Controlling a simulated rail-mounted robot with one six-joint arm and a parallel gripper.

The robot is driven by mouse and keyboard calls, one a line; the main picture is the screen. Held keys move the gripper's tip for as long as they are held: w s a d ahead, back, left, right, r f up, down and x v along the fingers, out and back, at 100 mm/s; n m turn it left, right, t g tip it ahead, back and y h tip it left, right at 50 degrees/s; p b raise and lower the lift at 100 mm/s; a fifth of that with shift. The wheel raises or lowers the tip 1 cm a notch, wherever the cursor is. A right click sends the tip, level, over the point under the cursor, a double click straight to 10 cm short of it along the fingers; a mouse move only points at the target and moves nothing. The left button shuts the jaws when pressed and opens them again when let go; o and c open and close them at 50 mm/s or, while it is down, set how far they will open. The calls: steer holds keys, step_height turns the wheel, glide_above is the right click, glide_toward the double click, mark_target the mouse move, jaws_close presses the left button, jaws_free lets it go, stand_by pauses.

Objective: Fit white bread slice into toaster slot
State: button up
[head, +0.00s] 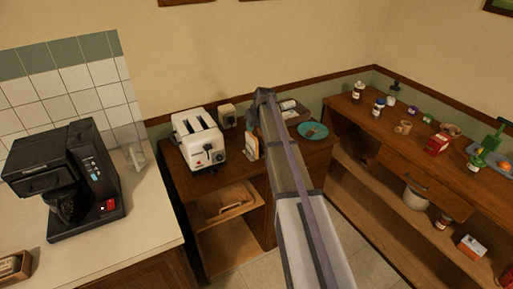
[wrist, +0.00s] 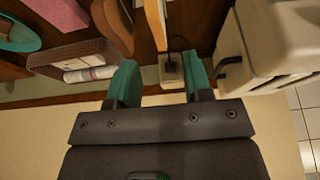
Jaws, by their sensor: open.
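The white toaster (head: 205,152) stands on the wooden counter, with two dark slots on top. It also shows at the upper right of the wrist view (wrist: 285,35). A pale slice with an orange-brown edge, seemingly the white bread slice (head: 252,147), stands upright just right of the toaster. In the wrist view it seems to be the pale, thin upright piece (wrist: 156,22) at top centre, beyond my fingers. My gripper (wrist: 162,83) has its two teal fingers apart, with nothing held between them. In the head view my arm hides the gripper.
A basket (wrist: 75,57) with a rolled cloth and a teal plate (head: 313,131) lie right of the slice in the head view. A wall outlet (head: 227,116) is behind the toaster. A black coffee maker (head: 65,180) stands left. The right-hand counter (head: 400,145) holds clutter.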

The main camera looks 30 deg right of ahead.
mark_target(253, 136)
steer(key=b+x, duration=0.2)
steer(key=x, duration=0.2)
steer(key=shift+s+d, duration=0.1)
steer(key=shift+d, duration=0.05)
steer(key=shift+r, duration=0.15)
steer(key=b+x, duration=0.4)
steer(key=x, duration=0.1)
steer(key=shift+f+b, duration=0.2)
steer(key=shift+b, duration=0.15)
steer(key=shift+r, duration=0.25)
steer(key=shift+c, duration=0.2)
jaws_close()
